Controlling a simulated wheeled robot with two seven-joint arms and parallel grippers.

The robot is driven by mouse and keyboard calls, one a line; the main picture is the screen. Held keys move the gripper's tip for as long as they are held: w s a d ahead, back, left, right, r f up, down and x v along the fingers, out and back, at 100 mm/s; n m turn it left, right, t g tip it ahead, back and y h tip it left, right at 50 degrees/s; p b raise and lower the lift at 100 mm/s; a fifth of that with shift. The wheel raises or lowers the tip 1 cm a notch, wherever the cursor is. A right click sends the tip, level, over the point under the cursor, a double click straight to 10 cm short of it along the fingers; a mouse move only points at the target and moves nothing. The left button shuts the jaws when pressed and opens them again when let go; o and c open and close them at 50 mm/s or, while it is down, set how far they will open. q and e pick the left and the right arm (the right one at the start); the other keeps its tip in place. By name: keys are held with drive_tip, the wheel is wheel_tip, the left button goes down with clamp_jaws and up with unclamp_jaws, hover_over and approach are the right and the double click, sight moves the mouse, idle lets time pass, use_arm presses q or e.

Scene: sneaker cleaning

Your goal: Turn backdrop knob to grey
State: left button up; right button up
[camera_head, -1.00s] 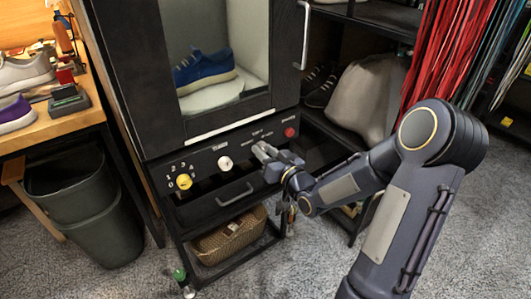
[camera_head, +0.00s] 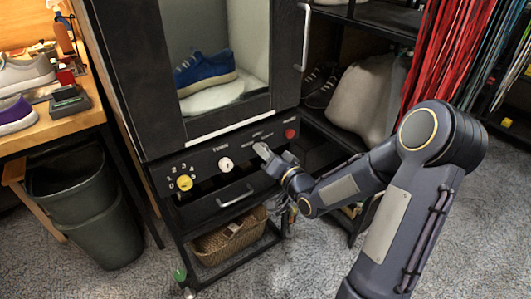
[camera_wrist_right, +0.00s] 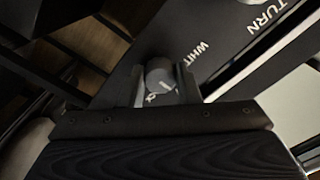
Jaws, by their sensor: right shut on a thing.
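The black photo cabinet's control panel (camera_head: 214,168) carries a yellow knob (camera_head: 184,182), a white knob (camera_head: 226,164) and a red button (camera_head: 290,133). My right gripper (camera_head: 266,154) is at the panel between the white knob and the red button, covering the knob there in the head view. In the right wrist view a round grey knob (camera_wrist_right: 160,76) with a pale pointer line sits between my right gripper's fingers (camera_wrist_right: 164,86). The fingers are shut on it. Lettering starting "WHIT" shows beside it; the other position's label is mostly hidden. My left gripper is out of view.
A blue sneaker (camera_head: 204,68) stands on a white turntable (camera_head: 211,94) behind the cabinet window. A drawer handle (camera_head: 234,196) sits below the panel. A wicker basket (camera_head: 222,243) is on the lower shelf. A dark bin (camera_head: 70,190) stands at left; grey carpet is open in front.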

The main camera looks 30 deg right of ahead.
drive_tip(key=o, duration=1)
drive_tip(key=shift+s, duration=0.1)
drive_tip(key=s, duration=0.5)
drive_tip(key=s+p, duration=0.1)
drive_tip(key=s, duration=0.1)
drive_tip(key=shift+s+d, duration=0.3)
